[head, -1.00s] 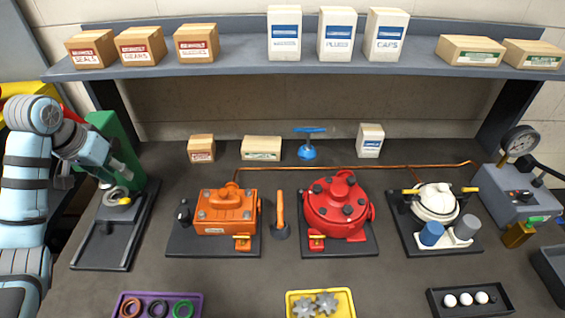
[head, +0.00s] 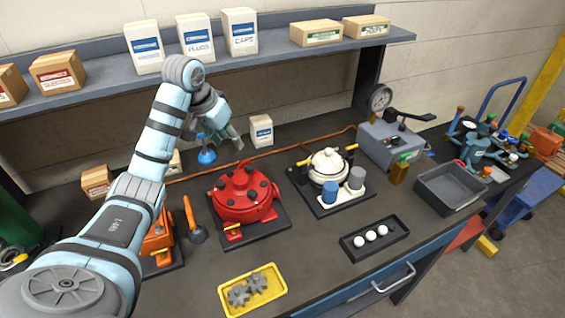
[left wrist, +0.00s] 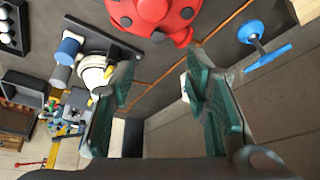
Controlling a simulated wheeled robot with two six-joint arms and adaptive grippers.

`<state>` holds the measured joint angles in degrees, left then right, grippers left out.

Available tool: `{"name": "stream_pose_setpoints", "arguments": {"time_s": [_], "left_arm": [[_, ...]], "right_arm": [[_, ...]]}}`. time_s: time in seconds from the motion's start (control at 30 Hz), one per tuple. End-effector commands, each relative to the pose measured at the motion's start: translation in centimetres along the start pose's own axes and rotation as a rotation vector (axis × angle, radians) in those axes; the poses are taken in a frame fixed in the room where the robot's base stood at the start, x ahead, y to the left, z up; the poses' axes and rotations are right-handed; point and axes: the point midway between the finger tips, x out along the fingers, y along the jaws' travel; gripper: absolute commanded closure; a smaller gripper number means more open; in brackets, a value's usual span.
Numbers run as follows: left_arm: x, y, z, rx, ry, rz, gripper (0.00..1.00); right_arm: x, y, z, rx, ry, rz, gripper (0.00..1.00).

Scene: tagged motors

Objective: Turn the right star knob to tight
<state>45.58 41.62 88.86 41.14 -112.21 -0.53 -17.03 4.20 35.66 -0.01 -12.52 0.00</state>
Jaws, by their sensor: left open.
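The round red motor housing (head: 243,195) sits on a dark plate on the bench, with several small dark knobs around its top. Which of them is the right star knob I cannot tell for sure. The red housing (left wrist: 150,14) also shows at the top of the left wrist view, its dark knobs partly cut off. My left gripper (head: 232,138) is open and empty, held in the air above and behind the red housing, touching nothing. Its two green-grey fingers (left wrist: 158,75) stand wide apart in the wrist view. My right gripper is in neither view.
A blue handwheel stand (head: 206,156) is behind the red housing, close to my left gripper. A white unit (head: 328,165) stands to the right and an orange motor (head: 157,240) to the left, partly behind my arm. A yellow gear tray (head: 252,290) lies in front. A shelf (head: 270,60) overhangs behind.

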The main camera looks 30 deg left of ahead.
Motion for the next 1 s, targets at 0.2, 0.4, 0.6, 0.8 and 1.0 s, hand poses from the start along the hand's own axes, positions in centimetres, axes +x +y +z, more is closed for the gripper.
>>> {"name": "stream_pose_setpoints", "arguments": {"time_s": [0.2,0.4,0.6,0.8,1.0], "left_arm": [[2.3,0.0,0.1,-0.003,-0.004,0.002,0.57],[8.0,0.2,0.0,-0.001,-0.004,0.004,0.57],[12.8,0.3,-0.1,0.001,-0.002,0.005,0.57],[14.5,0.2,-0.1,0.004,-0.001,0.002,0.57],[14.6,0.2,-0.1,0.004,0.0,0.001,0.57]], "right_arm": [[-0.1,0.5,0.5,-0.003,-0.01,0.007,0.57],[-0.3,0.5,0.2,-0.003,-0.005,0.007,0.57],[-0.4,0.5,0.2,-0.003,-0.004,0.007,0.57],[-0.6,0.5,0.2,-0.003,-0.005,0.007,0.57],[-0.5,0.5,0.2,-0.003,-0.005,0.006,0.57]]}}
